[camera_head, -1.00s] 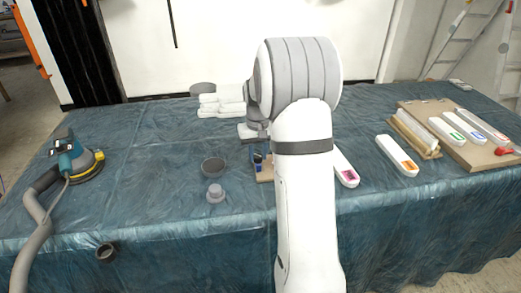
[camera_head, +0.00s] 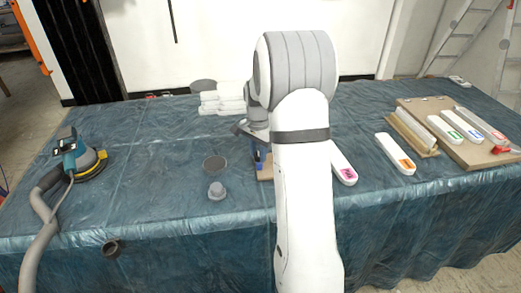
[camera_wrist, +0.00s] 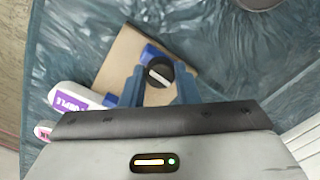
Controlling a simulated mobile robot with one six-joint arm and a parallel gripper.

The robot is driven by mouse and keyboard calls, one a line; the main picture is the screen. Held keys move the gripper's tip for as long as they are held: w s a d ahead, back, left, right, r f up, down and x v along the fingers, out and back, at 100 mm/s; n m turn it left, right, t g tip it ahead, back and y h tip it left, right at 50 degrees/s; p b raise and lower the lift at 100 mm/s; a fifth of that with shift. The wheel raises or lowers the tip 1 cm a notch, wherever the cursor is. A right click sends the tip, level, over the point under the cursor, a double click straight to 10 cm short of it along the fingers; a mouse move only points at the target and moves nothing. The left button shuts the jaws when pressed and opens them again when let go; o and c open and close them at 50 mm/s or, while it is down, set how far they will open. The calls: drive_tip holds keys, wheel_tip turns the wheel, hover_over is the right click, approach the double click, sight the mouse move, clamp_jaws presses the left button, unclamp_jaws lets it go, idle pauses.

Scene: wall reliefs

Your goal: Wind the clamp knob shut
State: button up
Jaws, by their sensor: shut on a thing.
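In the wrist view, the clamp knob (camera_wrist: 159,73) is a round black knob with a white bar across its top. The bar lies at a tilt. My gripper (camera_wrist: 160,80) is shut on the knob, with one blue finger on each side. Blue clamp parts (camera_wrist: 151,53) show beside the knob, over a tan wooden board (camera_wrist: 118,58). The gripper body hides the near part of the board. In the head view, the board (camera_head: 265,172) and a bit of blue show beside my arm, which hides most of the clamp and the knob.
A purple-labelled white piece (camera_wrist: 76,98) lies close left of the board in the wrist view. A sander (camera_head: 78,160) with a hose lies far left.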

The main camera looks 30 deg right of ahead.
drive_tip(key=m, duration=0.4)
drive_tip(key=shift+s+m+p, duration=0.1)
drive_tip(key=shift+m+p, duration=0.2)
drive_tip(key=shift+f+m, duration=0.1)
drive_tip(key=shift+m, duration=2.2)
drive_tip(key=o, duration=1)
drive_tip(key=shift+r+p, duration=0.3)
drive_tip(key=shift+r, duration=0.2)
wheel_tip(320, 180, up, 7)
drive_tip(key=shift+f, duration=0.1)
